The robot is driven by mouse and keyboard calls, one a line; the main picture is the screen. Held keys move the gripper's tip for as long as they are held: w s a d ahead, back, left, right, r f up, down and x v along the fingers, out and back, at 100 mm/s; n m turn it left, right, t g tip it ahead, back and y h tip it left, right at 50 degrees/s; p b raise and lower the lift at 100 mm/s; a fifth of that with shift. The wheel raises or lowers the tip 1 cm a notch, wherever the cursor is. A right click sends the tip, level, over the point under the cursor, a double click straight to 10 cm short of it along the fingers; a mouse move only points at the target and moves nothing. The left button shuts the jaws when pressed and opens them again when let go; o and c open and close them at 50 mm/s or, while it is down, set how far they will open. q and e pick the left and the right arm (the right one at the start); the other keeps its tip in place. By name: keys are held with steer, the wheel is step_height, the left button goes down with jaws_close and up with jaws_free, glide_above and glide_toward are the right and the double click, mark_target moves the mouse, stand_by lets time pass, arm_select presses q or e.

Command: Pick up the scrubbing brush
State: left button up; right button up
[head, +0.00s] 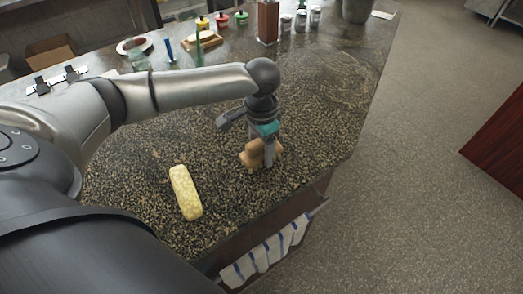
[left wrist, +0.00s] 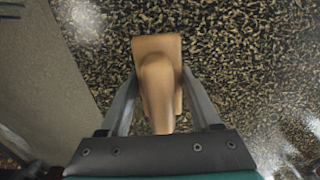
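The scrubbing brush is a tan wooden block with a rounded grip on top. In the head view the brush (head: 249,158) sits on the speckled counter near its front right edge. My left gripper (head: 265,160) points straight down over it. In the left wrist view the brush (left wrist: 158,85) lies between the two fingers of the left gripper (left wrist: 160,85). The fingers are apart, one on each side, with gaps beside the rounded grip. Their tips come close to the sides of the block; contact there is hard to tell. My right gripper is not in view.
A yellow, corn-like block (head: 185,192) lies on the counter left of the brush. Striped towels (head: 265,250) hang below the front edge. Jars (head: 300,20), small colored pots (head: 222,20) and a wooden block (head: 268,22) stand at the back. The counter's right part is clear.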

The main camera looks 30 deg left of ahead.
arm_select(q)
jaws_close()
steer(key=shift+r, duration=0.15)
step_height(320, 180, up, 20)
steer(key=p, duration=0.3)
stand_by(0.4)
